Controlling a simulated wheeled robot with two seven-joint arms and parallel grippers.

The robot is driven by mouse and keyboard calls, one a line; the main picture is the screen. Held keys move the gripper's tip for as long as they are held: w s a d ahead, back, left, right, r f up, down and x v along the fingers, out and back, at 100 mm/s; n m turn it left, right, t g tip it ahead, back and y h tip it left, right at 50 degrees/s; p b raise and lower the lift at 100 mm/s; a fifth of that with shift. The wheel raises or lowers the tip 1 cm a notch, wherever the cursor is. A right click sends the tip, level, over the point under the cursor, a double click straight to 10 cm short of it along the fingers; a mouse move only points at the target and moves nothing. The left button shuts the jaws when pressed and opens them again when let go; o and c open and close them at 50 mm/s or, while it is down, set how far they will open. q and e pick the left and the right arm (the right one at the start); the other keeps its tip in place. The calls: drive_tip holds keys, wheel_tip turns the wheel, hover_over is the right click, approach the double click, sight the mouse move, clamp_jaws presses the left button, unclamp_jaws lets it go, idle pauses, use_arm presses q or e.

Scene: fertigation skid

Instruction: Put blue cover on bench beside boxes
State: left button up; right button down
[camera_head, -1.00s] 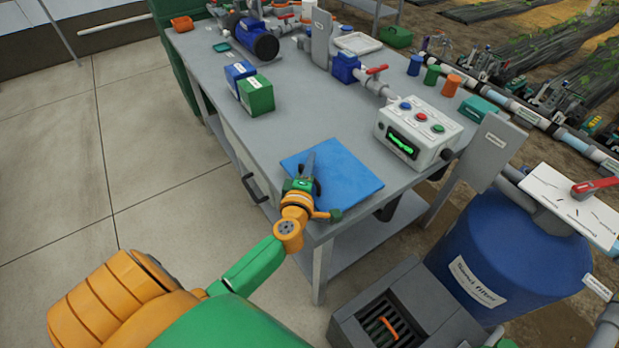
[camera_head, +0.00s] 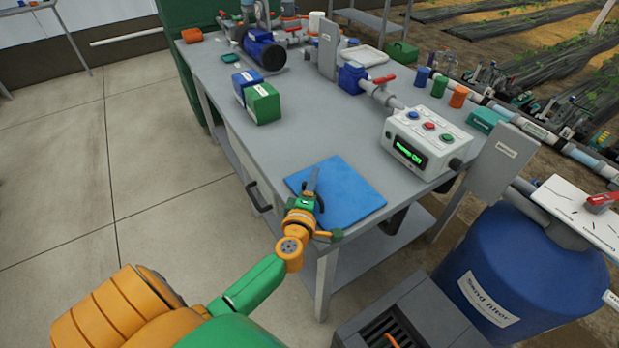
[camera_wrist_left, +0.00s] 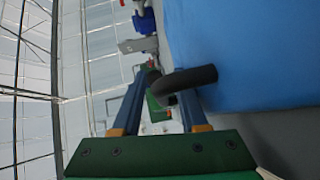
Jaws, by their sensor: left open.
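The blue cover (camera_head: 350,197) looks like a flat blue sheet at the near end of the grey bench (camera_head: 330,115). It fills the right of the left wrist view (camera_wrist_left: 255,45). A dark curved handle (camera_wrist_left: 190,78) shows against it, its end between my fingers; I cannot tell whether they touch it. My left gripper (camera_head: 313,182) is open at the cover's left edge, overlapping it in the head view; its fingers also show in the left wrist view (camera_wrist_left: 160,88). The boxes, one blue (camera_head: 241,82) and one green (camera_head: 263,104), stand side by side farther back. My right gripper is out of view.
A white control box (camera_head: 425,143) with coloured buttons stands right of the cover. Pipes and a blue valve (camera_head: 352,78) with a red handle lie behind. Bare bench top surrounds the boxes. A blue sand filter tank (camera_head: 510,265) stands off the bench at right.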

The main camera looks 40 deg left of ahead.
use_arm(q)
drive_tip(key=v, duration=1)
drive_tip(key=shift+s+d, duration=0.1)
drive_tip(key=shift+s, duration=0.1)
drive_tip(key=shift+s+d+r, duration=0.15)
drive_tip(key=shift+s, duration=0.25)
